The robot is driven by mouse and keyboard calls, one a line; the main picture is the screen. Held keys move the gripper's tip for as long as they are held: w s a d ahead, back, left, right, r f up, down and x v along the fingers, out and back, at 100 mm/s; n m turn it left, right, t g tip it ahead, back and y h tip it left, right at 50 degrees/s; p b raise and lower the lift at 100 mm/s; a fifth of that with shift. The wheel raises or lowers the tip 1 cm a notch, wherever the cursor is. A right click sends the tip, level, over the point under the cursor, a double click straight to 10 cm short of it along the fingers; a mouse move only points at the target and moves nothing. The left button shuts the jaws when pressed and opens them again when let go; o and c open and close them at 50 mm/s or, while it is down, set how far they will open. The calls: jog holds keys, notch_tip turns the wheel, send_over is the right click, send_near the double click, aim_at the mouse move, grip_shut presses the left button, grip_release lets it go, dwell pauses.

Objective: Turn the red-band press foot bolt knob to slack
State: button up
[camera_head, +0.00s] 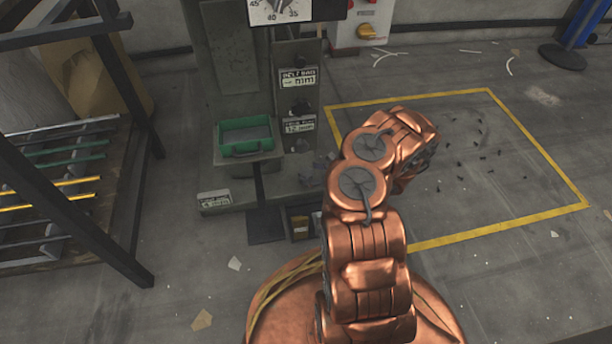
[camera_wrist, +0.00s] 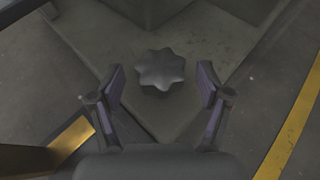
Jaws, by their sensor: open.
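A dark lobed knob (camera_wrist: 160,69) sits on the flat foot plate (camera_wrist: 105,45) of a press in the wrist view. My gripper (camera_wrist: 161,83) is open, with one finger to each side of the knob. The fingers look apart from it, and I cannot tell how far above it they are. In the head view the grey press (camera_head: 237,80) stands left of my arm. No red band shows on the press parts in view.
A green tray (camera_head: 246,152) sits on the press's shelf. A dark rack with coloured rods (camera_head: 65,158) stands at the left. A yellow floor outline (camera_head: 410,97) surrounds mostly open floor with small dark scraps at the right. A yellow-topped block (camera_wrist: 72,138) is at lower left in the wrist view.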

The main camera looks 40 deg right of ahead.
jog(key=shift+b+x, duration=0.45)
jog(key=shift+x, duration=0.9)
jog(key=c, duration=1.2)
